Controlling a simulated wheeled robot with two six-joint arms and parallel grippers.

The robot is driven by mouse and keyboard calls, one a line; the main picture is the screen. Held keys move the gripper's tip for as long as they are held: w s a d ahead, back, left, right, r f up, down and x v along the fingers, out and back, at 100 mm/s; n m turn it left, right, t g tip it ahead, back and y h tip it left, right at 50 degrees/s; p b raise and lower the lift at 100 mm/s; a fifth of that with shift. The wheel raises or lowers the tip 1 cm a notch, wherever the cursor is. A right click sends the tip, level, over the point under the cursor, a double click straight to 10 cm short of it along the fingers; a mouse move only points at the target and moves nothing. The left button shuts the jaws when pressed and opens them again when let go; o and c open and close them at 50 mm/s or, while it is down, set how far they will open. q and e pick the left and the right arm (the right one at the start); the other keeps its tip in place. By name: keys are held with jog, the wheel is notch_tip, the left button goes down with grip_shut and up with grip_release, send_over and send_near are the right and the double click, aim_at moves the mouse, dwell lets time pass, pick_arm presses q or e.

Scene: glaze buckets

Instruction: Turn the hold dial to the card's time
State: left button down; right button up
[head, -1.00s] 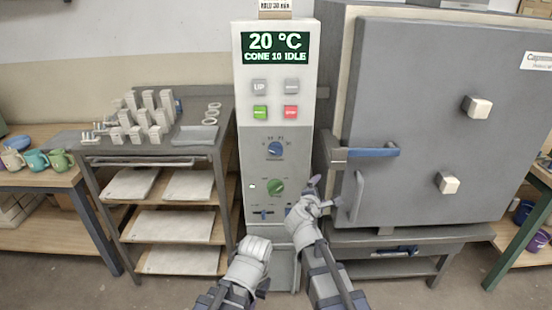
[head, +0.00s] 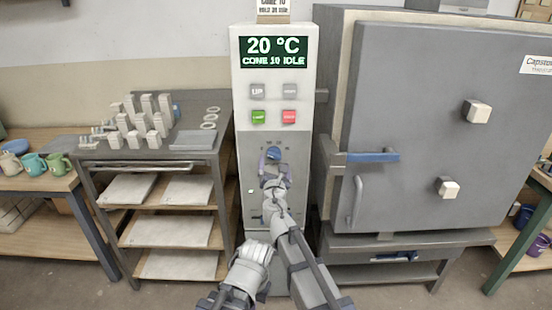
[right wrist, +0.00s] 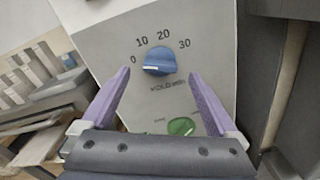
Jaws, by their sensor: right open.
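The blue hold dial (right wrist: 158,61) sits on the kiln's control panel with marks 0, 10, 20 and 30 around it. Its white pointer line lies toward the left, near the 0 side. In the head view the dial (head: 273,153) shows just above my right gripper (head: 272,163). In the right wrist view my right gripper (right wrist: 159,74) is open, with one purple finger on each side of the dial and no visible grip. The card (head: 273,8) above the display is cut off and its time is too small to read surely. My left gripper (head: 250,252) is low in front; its fingers are unclear.
A green dial (right wrist: 181,126) is below the blue one. The display (head: 275,50) reads 20 °C, CONE 10 IDLE, above several buttons. The grey kiln door (head: 440,120) with its blue-gripped latch (head: 373,157) is close on the right; a shelf rack (head: 165,215) stands left.

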aim_at(274, 157)
jog(key=w, duration=0.4)
jog(key=shift+w, duration=0.15)
pick_arm(q)
jog(key=shift+w+d, duration=0.3)
jog(key=shift+w, duration=0.15)
pick_arm(e)
jog(key=shift+c, duration=0.2)
jog(key=c, duration=1.3)
jog(key=shift+c, duration=0.2)
